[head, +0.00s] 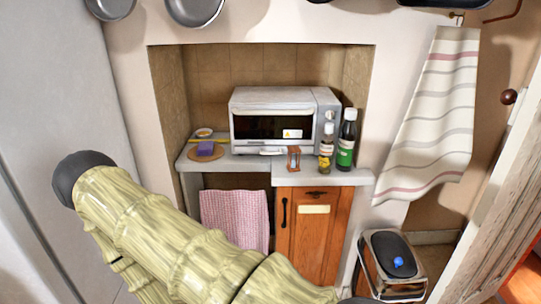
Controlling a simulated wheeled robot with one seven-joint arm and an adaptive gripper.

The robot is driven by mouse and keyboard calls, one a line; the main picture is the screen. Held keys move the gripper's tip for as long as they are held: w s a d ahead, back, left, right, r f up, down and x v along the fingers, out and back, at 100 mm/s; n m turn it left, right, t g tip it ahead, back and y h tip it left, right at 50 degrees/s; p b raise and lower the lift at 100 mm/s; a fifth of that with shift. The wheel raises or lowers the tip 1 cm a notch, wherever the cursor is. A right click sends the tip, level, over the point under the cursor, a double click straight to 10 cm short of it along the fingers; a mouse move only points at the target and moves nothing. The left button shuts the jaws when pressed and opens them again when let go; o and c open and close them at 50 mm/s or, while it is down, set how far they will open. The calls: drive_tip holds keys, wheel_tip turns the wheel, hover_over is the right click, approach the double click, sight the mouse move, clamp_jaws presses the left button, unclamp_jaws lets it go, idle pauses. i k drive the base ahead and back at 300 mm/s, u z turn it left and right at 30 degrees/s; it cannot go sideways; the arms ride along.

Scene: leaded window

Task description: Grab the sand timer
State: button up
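The sand timer (293,159) is a small upright timer with a reddish-brown frame. It stands near the front edge of the grey counter (318,178), in front of the toaster oven, left of two bottles. My arm crosses the lower left of the head view, well in front of the counter. My gripper is not in view, so its state and its distance from the timer do not show.
The silver toaster oven (270,97) stands behind the timer. A yellow-labelled bottle (326,150) and a green-labelled bottle (346,142) stand to its right. A round board (204,154) with a purple item lies left. A bin (391,265) stands on the floor. Pans hang above.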

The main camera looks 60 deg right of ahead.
sight(293, 167)
drive_tip(key=z, duration=0.25)
drive_tip(key=i, duration=0.65)
drive_tip(key=z, duration=0.9)
drive_tip(key=i, duration=0.4)
drive_tip(key=z, duration=0.35)
